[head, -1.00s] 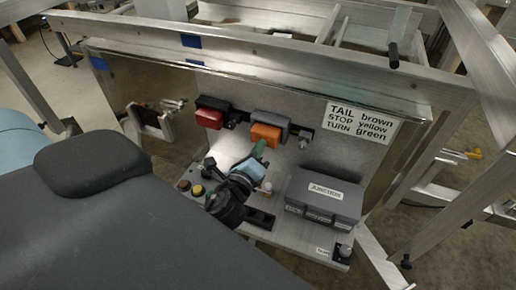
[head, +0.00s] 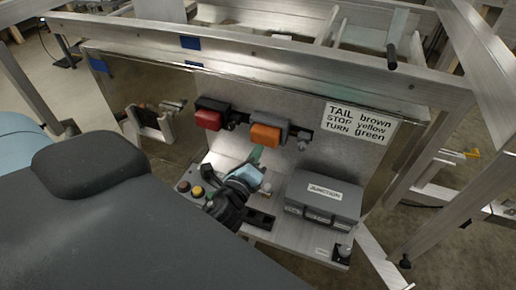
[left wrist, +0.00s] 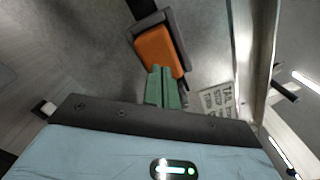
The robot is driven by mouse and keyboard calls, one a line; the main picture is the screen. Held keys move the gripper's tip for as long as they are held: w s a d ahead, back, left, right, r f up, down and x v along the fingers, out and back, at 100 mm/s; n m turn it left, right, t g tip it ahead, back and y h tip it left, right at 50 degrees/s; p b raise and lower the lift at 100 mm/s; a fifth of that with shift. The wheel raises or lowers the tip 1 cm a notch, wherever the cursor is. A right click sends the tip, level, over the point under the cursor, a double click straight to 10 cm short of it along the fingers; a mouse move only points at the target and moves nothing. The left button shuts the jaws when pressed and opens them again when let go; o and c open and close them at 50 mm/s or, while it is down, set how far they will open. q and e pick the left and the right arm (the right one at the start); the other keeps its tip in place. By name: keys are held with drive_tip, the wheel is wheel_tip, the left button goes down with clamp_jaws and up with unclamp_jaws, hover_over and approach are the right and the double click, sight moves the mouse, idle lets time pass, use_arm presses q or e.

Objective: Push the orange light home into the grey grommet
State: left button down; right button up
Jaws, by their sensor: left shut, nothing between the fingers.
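The orange light (head: 265,135) sits on the upright metal panel with the grey grommet (head: 283,124) around its top and right side. I cannot tell how deep it sits. In the left wrist view the orange light (left wrist: 157,52) shows within the dark grey grommet (left wrist: 181,36). My left gripper (head: 257,154) is shut and empty, its green fingertips just below the orange light. In the left wrist view the fingertips (left wrist: 161,70) overlap the light's lower edge; contact is unclear. My right gripper is not in view.
A red light (head: 208,119) is mounted to the left. A grey junction box (head: 323,196) stands on the shelf at the right, below a wiring sign (head: 361,122). Coloured buttons (head: 190,189) are left of my arm. Metal frame rails run above the panel.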

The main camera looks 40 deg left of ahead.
use_arm(q)
drive_tip(key=shift+s+d, duration=0.1)
drive_tip(key=shift+s, duration=0.3)
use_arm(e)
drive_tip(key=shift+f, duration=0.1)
